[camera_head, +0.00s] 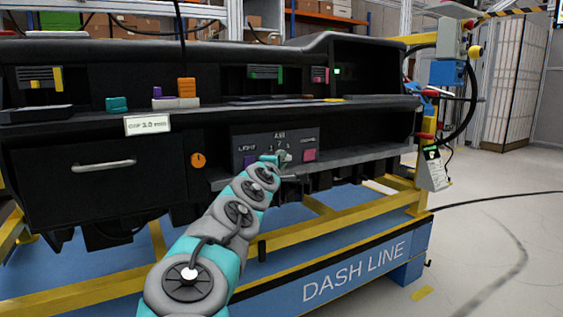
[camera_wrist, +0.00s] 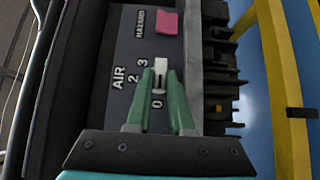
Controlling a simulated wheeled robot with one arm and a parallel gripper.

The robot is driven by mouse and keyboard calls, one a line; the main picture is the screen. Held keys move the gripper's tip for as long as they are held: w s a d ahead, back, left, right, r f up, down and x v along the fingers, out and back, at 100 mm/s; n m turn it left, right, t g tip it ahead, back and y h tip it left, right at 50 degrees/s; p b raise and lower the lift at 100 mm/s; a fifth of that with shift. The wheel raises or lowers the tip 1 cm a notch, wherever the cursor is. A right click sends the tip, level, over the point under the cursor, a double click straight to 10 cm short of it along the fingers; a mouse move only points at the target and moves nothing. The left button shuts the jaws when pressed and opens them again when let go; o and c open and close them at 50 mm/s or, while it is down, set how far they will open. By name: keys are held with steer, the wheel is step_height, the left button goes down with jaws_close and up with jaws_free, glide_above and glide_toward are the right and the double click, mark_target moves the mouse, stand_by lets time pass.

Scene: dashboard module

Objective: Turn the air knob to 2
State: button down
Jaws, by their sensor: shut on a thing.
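The dark control panel (camera_head: 242,146) sits in the lower middle of the dashboard, and my arm reaches up to it. In the wrist view the panel (camera_wrist: 122,50) appears turned sideways, with AIR and the numbers 3, 2 and 0 readable. The white air knob (camera_wrist: 160,66) shows between the tips of my green gripper fingers (camera_wrist: 161,75). The fingers are closed in on it from both sides. My gripper (camera_head: 279,158) covers the knob in the head view. The fingers hide part of the dial, and I cannot tell which number the knob points at.
A pink HAZARD button (camera_wrist: 167,22) lies beyond the knob, and it also shows right of my gripper in the head view (camera_head: 309,155). A purple button (camera_head: 249,160) is to the left. An orange knob (camera_head: 198,160) and drawer handle (camera_head: 104,165) are further left. A yellow frame (camera_head: 340,222) runs below.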

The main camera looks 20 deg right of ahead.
steer(key=shift+r, duration=0.1)
steer(key=shift+w+d+r+m+g+y+p, duration=0.1)
steer(key=shift+d+r+m+g+y+p, duration=0.15)
steer(key=shift+m+g+y+p, duration=1.2)
steer(key=shift+w+d+r+m+g+y+p, duration=0.1)
steer(key=shift+d+r+m+g+y+p, duration=0.15)
steer(key=shift+m+g+y+p, duration=1.2)
steer(key=shift+w+d+r+m+g+y+p, duration=0.2)
steer(key=shift+m+g+y+p, duration=0.45)
steer(key=shift+m+y, duration=1.5)
steer(key=shift+s+d+n+y, duration=0.1)
steer(key=shift+s+n+y, duration=0.05)
steer(key=shift+n+y, duration=0.45)
steer(key=c, duration=0.8)
jaws_free()
steer(key=shift+r, duration=0.1)
steer(key=v, duration=0.7)
steer(key=shift+s, duration=0.3)
